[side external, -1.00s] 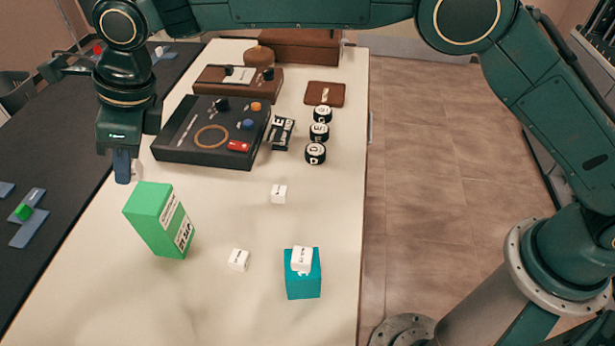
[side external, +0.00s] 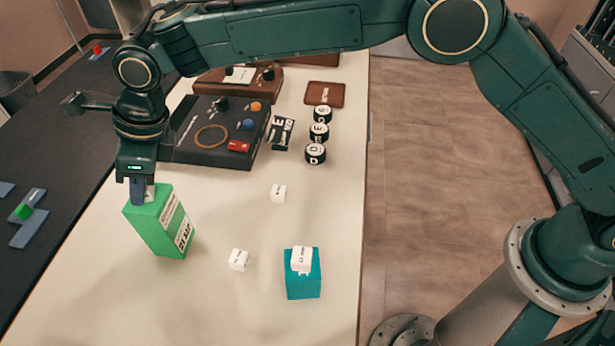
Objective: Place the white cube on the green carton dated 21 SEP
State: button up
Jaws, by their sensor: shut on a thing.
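The green carton (side external: 158,232) stands on the white table at the left, with a white label on its right face that seems to read 21 SEP. My gripper (side external: 141,194) is over the carton's top, pointing down, shut on a white cube (side external: 151,193). The cube is mostly hidden by the fingers. It is at the carton's top face; I cannot tell whether it touches. Other white cubes are on the table, one in the middle (side external: 279,193) and one nearer the front (side external: 239,260). A third white cube (side external: 302,258) sits on a teal box (side external: 303,284).
Several black-and-white round pieces (side external: 319,132) stand at the table's right side, near a brown pad (side external: 324,93). A dark table (side external: 60,170) is at the left. The front of the white table (side external: 190,310) is clear.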

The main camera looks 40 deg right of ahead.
jog(key=shift+f, duration=0.1)
jog(key=o, duration=0.9)
jog(key=shift+o, duration=0.2)
jog(key=v, duration=1.2)
jog(key=shift+s, duration=0.1)
jog(key=shift+d, duration=0.1)
